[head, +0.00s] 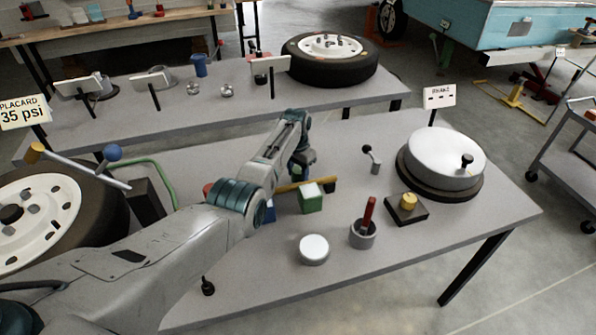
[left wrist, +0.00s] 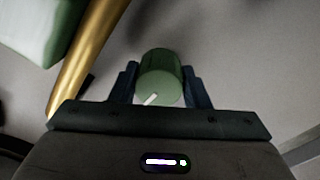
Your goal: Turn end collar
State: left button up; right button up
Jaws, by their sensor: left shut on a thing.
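A green round collar (left wrist: 160,78) with a short white line on its end face sits between the two dark blue fingers of my left gripper (left wrist: 158,88) in the left wrist view. The fingers are shut on its sides. In the head view my left gripper (head: 302,168) points down at the table behind a brass-coloured rod (head: 292,187), and the collar itself is hard to make out there. The rod also shows at the left of the wrist view (left wrist: 88,58), apart from the collar. My right gripper is not seen.
A green block with a pale top (head: 311,200) stands by the rod. A white round tin (head: 314,249), a cup with a red handle (head: 363,235), a brass knob on a dark base (head: 407,207) and a brake drum (head: 446,157) stand to the right. A wheel (head: 40,215) is at left.

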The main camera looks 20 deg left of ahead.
aim_at(297, 169)
pick_arm(q)
jog(key=shift+r, duration=0.1)
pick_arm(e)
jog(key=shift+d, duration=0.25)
pick_arm(q)
jog(key=o, duration=1)
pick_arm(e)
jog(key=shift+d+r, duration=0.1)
pick_arm(q)
jog(key=r, duration=0.5)
jog(key=r+b, duration=0.1)
jog(key=r, duration=0.4)
jog(key=shift+w+a+r, duration=0.1)
jog(key=shift+a+r, duration=0.1)
jog(key=shift+r, duration=0.15)
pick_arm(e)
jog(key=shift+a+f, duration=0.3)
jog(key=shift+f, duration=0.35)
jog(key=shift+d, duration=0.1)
